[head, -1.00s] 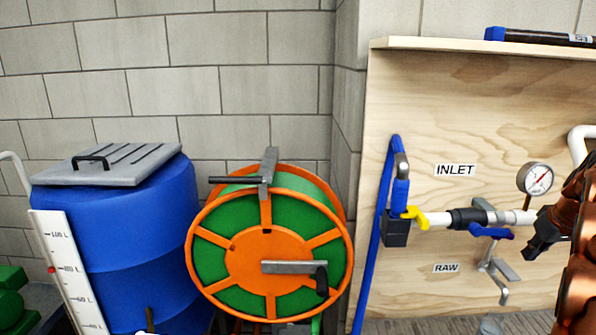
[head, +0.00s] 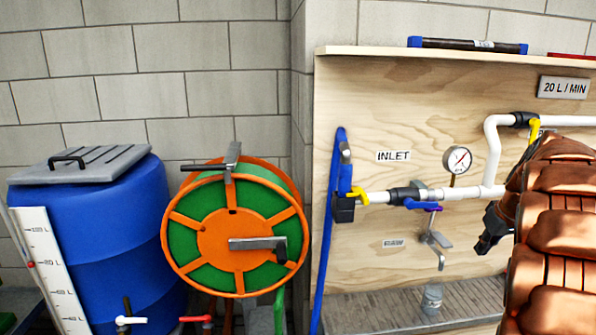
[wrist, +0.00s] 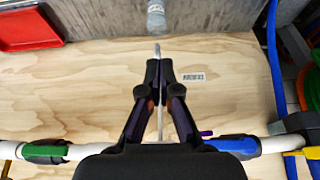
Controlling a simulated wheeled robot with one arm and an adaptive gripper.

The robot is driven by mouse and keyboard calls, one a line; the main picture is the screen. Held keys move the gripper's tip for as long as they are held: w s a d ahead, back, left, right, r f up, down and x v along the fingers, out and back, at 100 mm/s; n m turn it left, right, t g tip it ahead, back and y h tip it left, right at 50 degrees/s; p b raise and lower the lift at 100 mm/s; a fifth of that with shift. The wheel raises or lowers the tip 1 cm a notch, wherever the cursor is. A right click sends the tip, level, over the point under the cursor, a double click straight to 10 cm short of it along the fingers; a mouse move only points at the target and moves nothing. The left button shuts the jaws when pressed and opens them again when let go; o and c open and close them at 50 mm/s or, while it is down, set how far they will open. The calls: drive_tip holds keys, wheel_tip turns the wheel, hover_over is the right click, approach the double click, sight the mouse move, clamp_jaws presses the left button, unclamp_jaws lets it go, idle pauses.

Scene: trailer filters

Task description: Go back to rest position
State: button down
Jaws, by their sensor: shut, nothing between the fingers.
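My gripper (head: 490,240) is at the right of the head view, partly cut off by my copper-coloured arm. In the wrist view its dark fingers (wrist: 159,80) are shut with nothing between them. They point toward the plywood panel, over a thin metal spout and close to the small RAW label (wrist: 192,77). In the head view my gripper is right of the spout (head: 436,240) and below the white pipe, apart from the pressure gauge (head: 457,160).
A blue barrel (head: 100,225) and an orange-green hose reel (head: 235,235) stand left. The plywood panel (head: 400,100) carries a blue valve handle (head: 420,204), a yellow handle (head: 357,196) and white pipe. A small bottle (head: 432,298) stands below the spout. A red tray (wrist: 28,30) shows in the wrist view.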

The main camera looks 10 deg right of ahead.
drive_tip(key=s+a+g+p, duration=0.1)
drive_tip(key=s+a, duration=0.2)
drive_tip(key=a, duration=0.6)
drive_tip(key=s+a+r+g+y+p, duration=0.1)
drive_tip(key=s+a, duration=0.3)
drive_tip(key=a, duration=0.5)
drive_tip(key=s+a+g+p, duration=0.1)
drive_tip(key=s+a, duration=0.2)
drive_tip(key=a, duration=0.6)
drive_tip(key=s+a+f+g+p, duration=0.1)
drive_tip(key=s+a+f, duration=0.1)
drive_tip(key=s+a, duration=0.4)
drive_tip(key=s+a+f+n+g+p, duration=0.1)
drive_tip(key=s+a, duration=0.5)
drive_tip(key=s, duration=0.9)
drive_tip(key=shift+s+a+f+g+h+p, duration=0.15)
drive_tip(key=shift+a+f+g+h+p, duration=0.2)
drive_tip(key=shift+f+g, duration=0.2)
